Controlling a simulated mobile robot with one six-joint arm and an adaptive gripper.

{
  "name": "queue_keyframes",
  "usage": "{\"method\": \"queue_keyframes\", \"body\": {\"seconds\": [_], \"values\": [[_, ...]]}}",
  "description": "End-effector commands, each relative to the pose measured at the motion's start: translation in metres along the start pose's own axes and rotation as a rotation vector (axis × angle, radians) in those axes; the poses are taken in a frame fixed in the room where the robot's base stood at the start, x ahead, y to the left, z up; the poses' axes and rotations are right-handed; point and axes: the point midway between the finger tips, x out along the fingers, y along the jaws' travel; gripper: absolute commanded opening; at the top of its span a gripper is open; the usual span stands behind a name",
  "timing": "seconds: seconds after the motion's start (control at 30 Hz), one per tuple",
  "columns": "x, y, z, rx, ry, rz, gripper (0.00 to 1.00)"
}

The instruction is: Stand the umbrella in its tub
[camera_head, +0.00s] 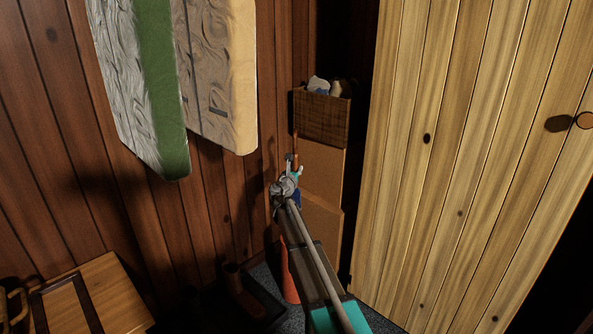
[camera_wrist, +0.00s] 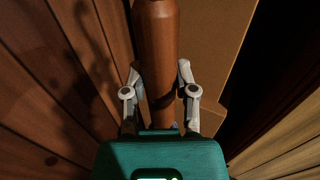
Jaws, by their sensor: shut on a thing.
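The umbrella shows in the wrist view as a smooth brown shaft (camera_wrist: 156,40) between the two fingers of my gripper (camera_wrist: 160,72). The fingers are shut on it from both sides. In the head view my gripper (camera_head: 292,168) is in front of the cardboard boxes, with a thin brown length of the umbrella (camera_head: 295,145) rising above it. An orange-red upright thing (camera_head: 288,275) stands below, partly behind my arm; I cannot tell whether it is the tub or part of the umbrella. The umbrella's lower end is hidden.
Stacked cardboard boxes (camera_head: 322,172) with a brown basket (camera_head: 322,118) on top stand behind my gripper. A dark tray (camera_head: 205,312) with a brown boot (camera_head: 240,290) lies at lower left, beside a wooden bench (camera_head: 100,285). A plank door (camera_head: 460,170) bounds the right. Boards hang upper left.

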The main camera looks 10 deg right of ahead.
Motion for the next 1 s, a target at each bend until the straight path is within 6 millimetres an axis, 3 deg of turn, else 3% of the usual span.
{"method": "queue_keyframes", "body": {"seconds": [0.2,0.23,0.43,1.0], "values": [[-0.0001,0.0,0.0003,-0.001,0.0,0.0,0.0],[-0.0001,0.0,0.0003,-0.001,0.0,0.0,0.39],[0.0,0.0001,0.0002,0.0,0.0,0.0,0.76],[-0.0067,-0.0002,0.0,0.0,0.0,0.0,0.77]]}}
